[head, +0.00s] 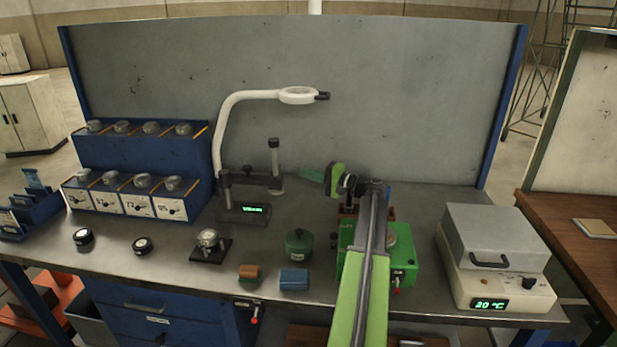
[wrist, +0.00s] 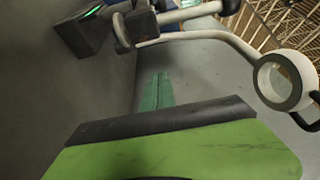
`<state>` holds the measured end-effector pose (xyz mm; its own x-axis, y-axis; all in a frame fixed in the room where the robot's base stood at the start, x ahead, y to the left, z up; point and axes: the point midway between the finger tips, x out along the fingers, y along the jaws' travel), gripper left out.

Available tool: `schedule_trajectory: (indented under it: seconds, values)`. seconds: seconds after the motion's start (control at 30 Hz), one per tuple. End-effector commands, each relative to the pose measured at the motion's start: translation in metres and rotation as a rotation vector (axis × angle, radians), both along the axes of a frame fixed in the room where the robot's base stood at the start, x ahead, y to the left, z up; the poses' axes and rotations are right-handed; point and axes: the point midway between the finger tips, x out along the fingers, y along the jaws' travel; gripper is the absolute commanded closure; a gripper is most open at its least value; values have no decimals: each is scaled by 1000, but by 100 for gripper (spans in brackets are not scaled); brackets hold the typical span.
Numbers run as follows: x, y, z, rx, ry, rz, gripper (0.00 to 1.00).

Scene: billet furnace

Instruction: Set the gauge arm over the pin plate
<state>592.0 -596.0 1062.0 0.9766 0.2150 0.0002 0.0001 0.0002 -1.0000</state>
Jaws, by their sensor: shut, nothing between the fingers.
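A gauge stand has a dark base with a green display (head: 243,211) and a dark horizontal arm (head: 256,180). The arm's right end meets an upright grey post with a black knob (head: 274,146). In the wrist view the display box (wrist: 84,32) is at upper left. My gripper (head: 305,174) is just right of that post, pointing left, apart from it as far as I can tell. Its teal fingers are together and empty in the wrist view (wrist: 157,90). A black square plate with a round gauge (head: 207,252) sits in front of the stand; I cannot tell which thing is the pin plate.
A white magnifier lamp (head: 298,95) arches above the gauge stand. A green box (head: 404,262) is partly hidden by my arm. A heater (head: 495,260) stands right.

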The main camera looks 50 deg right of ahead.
Motion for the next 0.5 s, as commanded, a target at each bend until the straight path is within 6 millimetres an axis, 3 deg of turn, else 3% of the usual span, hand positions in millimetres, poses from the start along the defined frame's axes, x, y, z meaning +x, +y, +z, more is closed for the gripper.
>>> schedule_trajectory:
  seconds: [0.27,0.5]
  values:
    - [61,14,0,0,0,4,100]
    - [39,44,0,0,0,1,100]
